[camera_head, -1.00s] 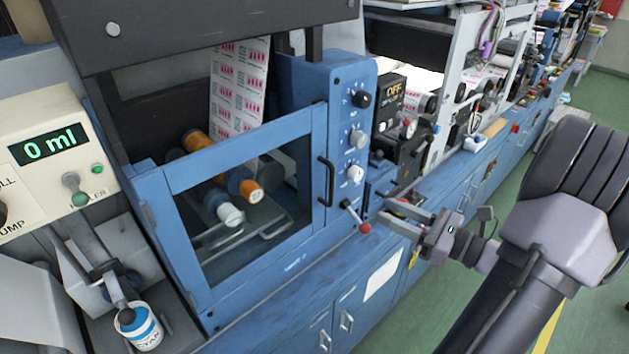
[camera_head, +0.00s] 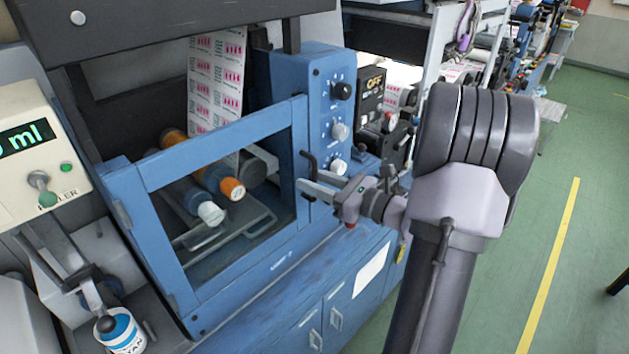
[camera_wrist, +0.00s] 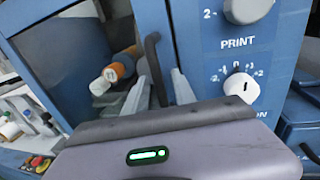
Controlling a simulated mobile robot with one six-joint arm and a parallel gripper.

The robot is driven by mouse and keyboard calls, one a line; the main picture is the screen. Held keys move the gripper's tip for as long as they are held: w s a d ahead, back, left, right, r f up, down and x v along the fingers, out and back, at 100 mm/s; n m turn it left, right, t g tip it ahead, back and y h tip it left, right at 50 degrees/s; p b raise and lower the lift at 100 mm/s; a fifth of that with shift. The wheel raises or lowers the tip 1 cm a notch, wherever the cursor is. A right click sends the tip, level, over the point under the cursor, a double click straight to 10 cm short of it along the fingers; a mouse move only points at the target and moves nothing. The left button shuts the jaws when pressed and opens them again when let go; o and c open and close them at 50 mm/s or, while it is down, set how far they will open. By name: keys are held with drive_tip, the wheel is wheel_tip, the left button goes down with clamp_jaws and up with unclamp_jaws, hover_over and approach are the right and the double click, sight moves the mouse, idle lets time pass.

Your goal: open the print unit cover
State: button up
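The print unit cover (camera_head: 120,205) is a blue frame around a clear window, and it looks shut on the front of the print unit. A black bar handle (camera_head: 308,165) is fixed upright near its right edge. The handle also shows in the wrist view (camera_wrist: 153,58). My gripper (camera_head: 308,190) is at the handle's lower part. In the wrist view my gripper's two fingers (camera_wrist: 158,92) are apart, one on each side of the handle, with gaps showing. Contact with the handle cannot be told.
White knobs (camera_head: 340,132) sit on the blue control panel right of the cover. A red-tipped lever (camera_head: 350,225) is partly hidden behind my gripper. An ink can (camera_head: 122,335) and a pump unit (camera_head: 30,140) stand at left. Green floor (camera_head: 590,200) lies open at right.

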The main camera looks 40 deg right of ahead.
clamp_jaws()
idle(1.2)
